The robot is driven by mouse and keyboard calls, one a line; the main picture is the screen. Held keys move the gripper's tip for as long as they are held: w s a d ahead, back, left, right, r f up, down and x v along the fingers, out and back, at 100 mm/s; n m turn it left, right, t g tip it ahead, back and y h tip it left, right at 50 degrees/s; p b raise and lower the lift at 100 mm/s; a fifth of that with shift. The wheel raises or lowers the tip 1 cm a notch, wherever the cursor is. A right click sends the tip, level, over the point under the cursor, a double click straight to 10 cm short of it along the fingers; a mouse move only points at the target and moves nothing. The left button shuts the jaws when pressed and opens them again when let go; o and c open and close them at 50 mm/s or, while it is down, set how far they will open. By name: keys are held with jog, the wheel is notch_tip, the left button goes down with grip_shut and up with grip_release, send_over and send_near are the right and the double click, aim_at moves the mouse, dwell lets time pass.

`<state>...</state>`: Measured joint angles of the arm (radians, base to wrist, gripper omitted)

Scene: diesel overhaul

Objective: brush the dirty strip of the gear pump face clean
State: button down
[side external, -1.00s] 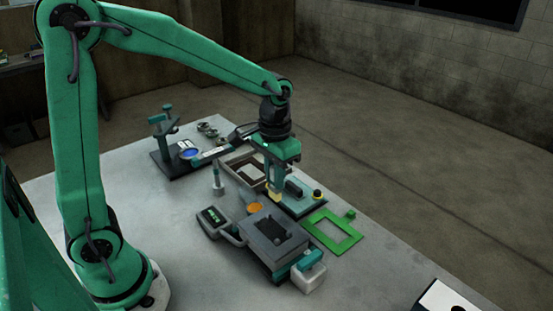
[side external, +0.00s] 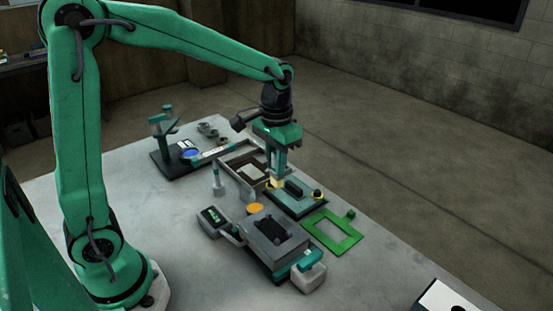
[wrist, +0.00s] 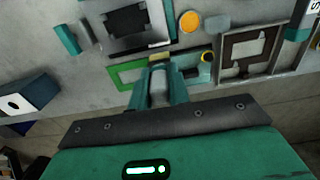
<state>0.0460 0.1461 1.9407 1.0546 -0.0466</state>
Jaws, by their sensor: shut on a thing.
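My gripper (side external: 277,163) is shut on a brush with pale yellow bristles (side external: 276,184). The brush is held upright over the left end of a teal plate (side external: 303,203), which carries a black raised block (side external: 294,188) and yellow round parts at its ends. I cannot tell whether the bristles touch it. In the wrist view my gripper (wrist: 160,72) covers most of this plate, and a yellowish patch (wrist: 158,57) shows beyond the fingers. A grey block (side external: 262,228) with a dark patch on top stands nearer the camera. I cannot tell for sure which is the gear pump or make out the dirty strip.
A green frame (side external: 332,248) lies right of the plate. A brown-lined tray (side external: 225,160) stands behind left. An orange disc (side external: 255,208), a small upright bottle (side external: 218,183) and a meter (side external: 211,220) stand nearby.

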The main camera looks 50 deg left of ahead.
jog(key=shift+s+d+f, duration=0.75)
jog(key=shift+s, duration=0.05)
dwell(0.4)
jog(key=shift+f, duration=2.4)
jog(key=shift+f, duration=0.6)
jog(key=shift+d, duration=0.25)
jog(key=shift+d, duration=0.7)
jog(key=shift+d, duration=0.15)
